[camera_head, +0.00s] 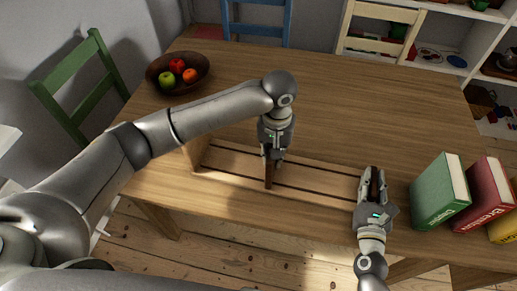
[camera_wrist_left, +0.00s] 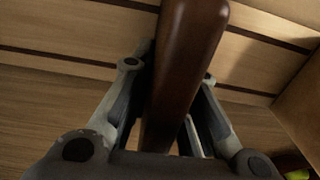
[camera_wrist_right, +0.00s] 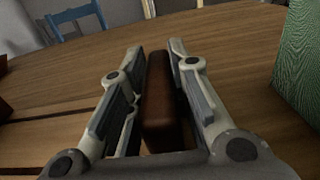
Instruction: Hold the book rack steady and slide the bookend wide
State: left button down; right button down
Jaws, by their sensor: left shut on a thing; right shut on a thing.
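The book rack (camera_head: 318,179) is a light slatted wooden base lying along the table's front part, with a light end panel (camera_head: 195,152) at its left. A dark brown bookend (camera_head: 269,180) stands across the slats near the middle. My left gripper (camera_head: 270,157) is shut on it from above; the bookend also shows between the fingers in the left wrist view (camera_wrist_left: 185,70). My right gripper (camera_head: 373,190) is shut on a dark brown upright (camera_wrist_right: 158,95) at the rack's right end. The arm and gripper partly hide that end.
Green (camera_head: 439,193) and red (camera_head: 485,195) books stand right of the rack, with a yellow one at the picture's edge. A fruit bowl (camera_head: 160,83) is at the table's far left. The table behind the rack is clear. Chairs and shelves lie beyond.

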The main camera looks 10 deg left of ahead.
pick_arm(q)
jog(key=shift+d, duration=0.2)
pick_arm(e)
jog(key=shift+a, duration=0.2)
pick_arm(q)
jog(key=c, duration=1.6)
grip_release()
jog(key=shift+o, duration=1.1)
jog(key=shift+a, duration=0.15)
jog(key=shift+r, duration=0.15)
notch_tip(320, 180, up, 12)
jog(key=shift+f, duration=0.1)
pick_arm(e)
jog(key=shift+d, duration=0.15)
jog(key=c, duration=1.3)
grip_release()
jog(key=shift+o, duration=0.2)
